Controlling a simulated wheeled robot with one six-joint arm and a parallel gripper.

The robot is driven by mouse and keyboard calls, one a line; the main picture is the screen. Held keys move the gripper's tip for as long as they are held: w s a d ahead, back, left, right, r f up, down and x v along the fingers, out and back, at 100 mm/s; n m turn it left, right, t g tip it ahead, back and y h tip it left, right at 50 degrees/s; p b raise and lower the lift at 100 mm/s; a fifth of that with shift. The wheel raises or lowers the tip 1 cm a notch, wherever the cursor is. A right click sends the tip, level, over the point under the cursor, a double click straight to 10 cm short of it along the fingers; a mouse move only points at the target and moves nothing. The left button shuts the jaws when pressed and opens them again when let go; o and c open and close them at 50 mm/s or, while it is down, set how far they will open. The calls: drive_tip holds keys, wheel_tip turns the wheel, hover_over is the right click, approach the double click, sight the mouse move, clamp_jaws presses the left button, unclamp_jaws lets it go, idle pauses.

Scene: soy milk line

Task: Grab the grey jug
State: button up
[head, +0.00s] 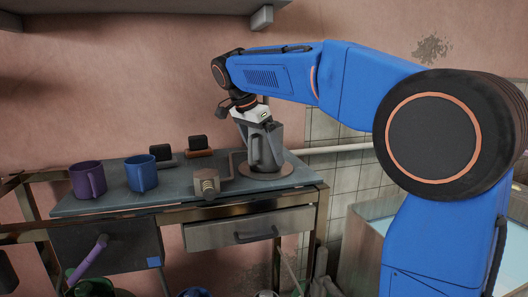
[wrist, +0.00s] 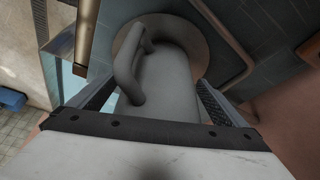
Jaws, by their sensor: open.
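The grey jug (head: 266,146) stands upright on a round plate (head: 259,173) toward the right end of the worktop. My gripper (head: 254,122) is above and at the jug's top in the head view, pointing down, and partly hides it. In the wrist view the jug (wrist: 167,80) lies between my two open fingers (wrist: 155,95), with its handle (wrist: 128,72) toward the left finger. The fingers look apart from each other; whether either touches the jug I cannot tell.
A purple mug (head: 88,179) and a blue mug (head: 141,172) stand at the left of the worktop (head: 120,202). Two small dark blocks (head: 198,142) are at the back. A metal fixture (head: 207,183) stands left of the jug. A drawer (head: 238,231) is below.

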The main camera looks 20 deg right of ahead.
drive_tip(key=c, duration=1.9)
drive_tip(key=shift+o, duration=0.2)
drive_tip(key=shift+r, duration=0.1)
